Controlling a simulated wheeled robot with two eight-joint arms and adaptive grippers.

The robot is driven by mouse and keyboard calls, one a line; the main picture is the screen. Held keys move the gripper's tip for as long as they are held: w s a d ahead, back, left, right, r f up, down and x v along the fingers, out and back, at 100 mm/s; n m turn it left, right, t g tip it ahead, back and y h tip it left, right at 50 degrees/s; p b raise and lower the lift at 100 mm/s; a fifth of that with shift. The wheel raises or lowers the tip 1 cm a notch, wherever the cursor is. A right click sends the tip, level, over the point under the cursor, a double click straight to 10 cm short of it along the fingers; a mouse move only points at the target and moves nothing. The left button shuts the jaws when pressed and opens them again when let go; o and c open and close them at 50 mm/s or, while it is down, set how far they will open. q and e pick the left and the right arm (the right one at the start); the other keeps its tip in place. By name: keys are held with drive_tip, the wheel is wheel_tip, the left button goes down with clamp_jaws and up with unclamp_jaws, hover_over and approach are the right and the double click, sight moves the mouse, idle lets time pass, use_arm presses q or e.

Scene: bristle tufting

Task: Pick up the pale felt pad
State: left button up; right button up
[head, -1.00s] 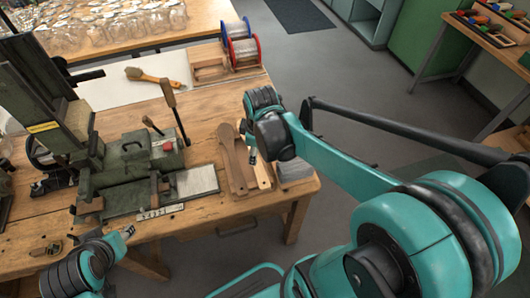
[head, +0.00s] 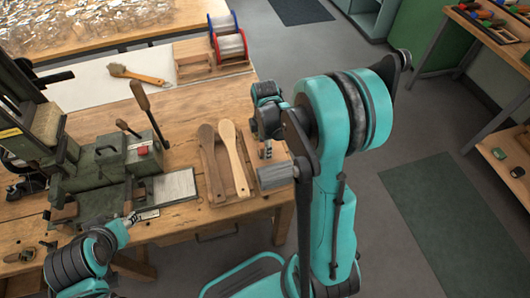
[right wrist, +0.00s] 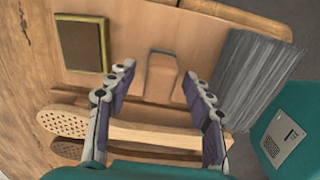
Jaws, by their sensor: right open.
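I cannot pick out a pale felt pad with certainty.
A grey bristle bundle (right wrist: 258,80) lies right of the tray, near the bench edge. Two wooden brush backs (head: 232,155) lie on the tray. A green machine (head: 105,165) stands left. Spools (head: 228,40) and a brush (head: 140,75) lie behind.

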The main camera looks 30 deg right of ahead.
drive_tip(key=shift+f, duration=0.5)
drive_tip(key=shift+r, duration=0.1)
clamp_jaws()
drive_tip(key=shift+r, duration=0.1)
wheel_tip(320, 180, up, 4)
drive_tip(key=shift+r+p, duration=0.15)
drive_tip(key=shift+p, duration=1.05)
drive_tip(key=s+r+p, duration=0.1)
drive_tip(key=s+r, duration=0.1)
drive_tip(key=s, duration=0.2)
drive_tip(key=s+r+p, duration=0.1)
drive_tip(key=s+r, duration=0.1)
drive_tip(key=s, duration=0.1)
drive_tip(key=s+r+p, duration=0.2)
drive_tip(key=s, duration=0.2)
drive_tip(key=shift+s+r, duration=0.25)
drive_tip(key=shift+s, duration=0.1)
